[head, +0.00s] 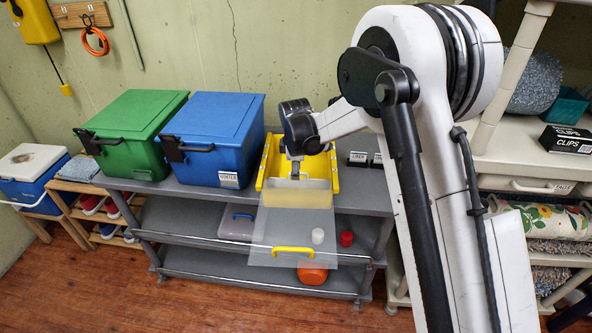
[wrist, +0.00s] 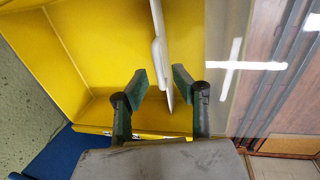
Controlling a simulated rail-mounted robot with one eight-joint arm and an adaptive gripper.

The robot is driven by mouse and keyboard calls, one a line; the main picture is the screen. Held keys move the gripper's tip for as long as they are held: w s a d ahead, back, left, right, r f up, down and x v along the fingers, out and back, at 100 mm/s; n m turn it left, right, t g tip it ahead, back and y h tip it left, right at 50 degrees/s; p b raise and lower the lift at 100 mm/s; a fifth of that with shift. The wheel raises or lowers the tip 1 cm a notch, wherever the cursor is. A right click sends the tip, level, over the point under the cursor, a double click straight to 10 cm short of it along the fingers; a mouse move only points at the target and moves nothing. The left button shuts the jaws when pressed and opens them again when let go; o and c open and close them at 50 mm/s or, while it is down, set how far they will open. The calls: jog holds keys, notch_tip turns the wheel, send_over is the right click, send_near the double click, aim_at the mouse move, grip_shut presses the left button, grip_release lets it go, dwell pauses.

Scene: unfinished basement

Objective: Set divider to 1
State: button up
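A yellow bin (head: 268,163) stands on the grey shelf unit, open at the top, with a clear front flap (head: 285,236) hanging down that has a yellow handle (head: 293,251). In the wrist view, the yellow bin interior (wrist: 95,60) fills the left. A thin white piece that looks like the divider (wrist: 158,50) runs down between my fingers. My gripper (wrist: 160,87) is open, with one finger on each side of the white piece. The right finger looks close to it; I cannot tell if it touches. In the head view my gripper (head: 295,170) reaches down into the bin, partly hidden.
A blue lidded bin (head: 213,139) stands close left of the yellow bin, with a green bin (head: 130,133) beyond it. An orange item (head: 312,273) and a red cup (head: 346,239) are on the lower shelves.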

grip_shut()
jog(key=shift+w, duration=0.1)
jog(key=w+b, duration=0.2)
jog(key=w, duration=1)
jog(key=shift+w+a, duration=0.1)
jog(key=shift+a, duration=0.1)
jog(key=shift+o, duration=0.5)
grip_release()
jog(key=shift+r, duration=0.1)
